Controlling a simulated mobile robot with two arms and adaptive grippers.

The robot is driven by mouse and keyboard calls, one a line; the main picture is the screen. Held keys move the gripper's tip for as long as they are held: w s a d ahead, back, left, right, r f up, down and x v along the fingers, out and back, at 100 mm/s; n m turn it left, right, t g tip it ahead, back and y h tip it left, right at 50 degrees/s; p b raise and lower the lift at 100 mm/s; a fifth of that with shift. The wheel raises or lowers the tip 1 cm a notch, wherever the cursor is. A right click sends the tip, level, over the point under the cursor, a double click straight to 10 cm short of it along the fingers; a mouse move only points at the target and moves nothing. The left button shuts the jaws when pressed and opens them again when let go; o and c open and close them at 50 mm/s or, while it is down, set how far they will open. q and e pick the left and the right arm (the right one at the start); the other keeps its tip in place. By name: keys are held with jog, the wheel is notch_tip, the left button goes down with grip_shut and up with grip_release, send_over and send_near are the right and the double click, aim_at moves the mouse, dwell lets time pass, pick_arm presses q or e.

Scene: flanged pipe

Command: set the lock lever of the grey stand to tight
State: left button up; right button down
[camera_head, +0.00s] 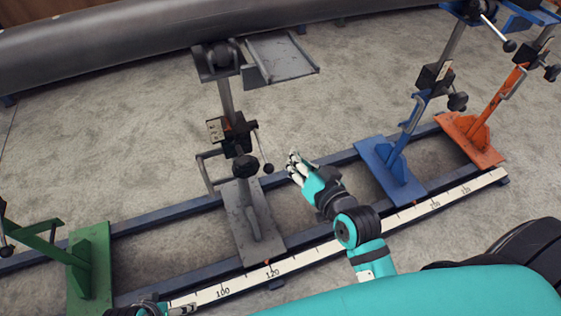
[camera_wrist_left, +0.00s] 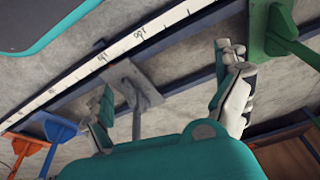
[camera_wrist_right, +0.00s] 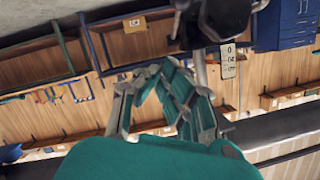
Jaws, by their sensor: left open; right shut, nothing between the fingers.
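The grey stand (camera_head: 245,222) stands upright on the rail in the middle of the head view. Its lock lever (camera_head: 262,150) is a thin rod with a black ball end, sloping down to the right from the dark clamp block. A larger black knob (camera_head: 247,166) sits beside it. My right gripper (camera_head: 293,166) is shut and empty, just right of the lever's ball and apart from it. The right wrist view shows its closed fingers (camera_wrist_right: 170,80) below a dark stand part. My left gripper (camera_wrist_left: 168,72) is open and empty; the grey stand's base (camera_wrist_left: 134,84) shows beyond it.
A blue stand (camera_head: 392,170) and an orange stand (camera_head: 472,138) stand to the right, a green stand (camera_head: 90,265) to the left. A scale strip (camera_head: 325,249) runs along the front rail. A large grey pipe (camera_head: 130,40) lies behind.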

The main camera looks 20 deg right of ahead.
aim_at(261, 148)
pick_arm(q)
jog(key=b+v, duration=0.2)
jog(key=v, duration=0.4)
jog(key=shift+r, duration=0.2)
pick_arm(e)
jog(key=w+a+f, duration=0.2)
jog(key=w+f, duration=0.2)
jog(key=f, duration=0.1)
jog(key=shift+w+a, duration=0.25)
jog(key=shift+a, duration=0.05)
pick_arm(q)
jog(key=shift+w+a, duration=0.1)
jog(key=shift+f, duration=0.1)
jog(key=shift+f+b, duration=0.55)
jog(key=shift+b, duration=0.2)
pick_arm(e)
jog(key=shift+w+f+t, duration=0.2)
jog(key=shift+f+t, duration=0.4)
jog(key=shift+f, duration=0.75)
pick_arm(q)
jog(key=shift+r, duration=0.1)
pick_arm(e)
jog(key=shift+r, duration=0.1)
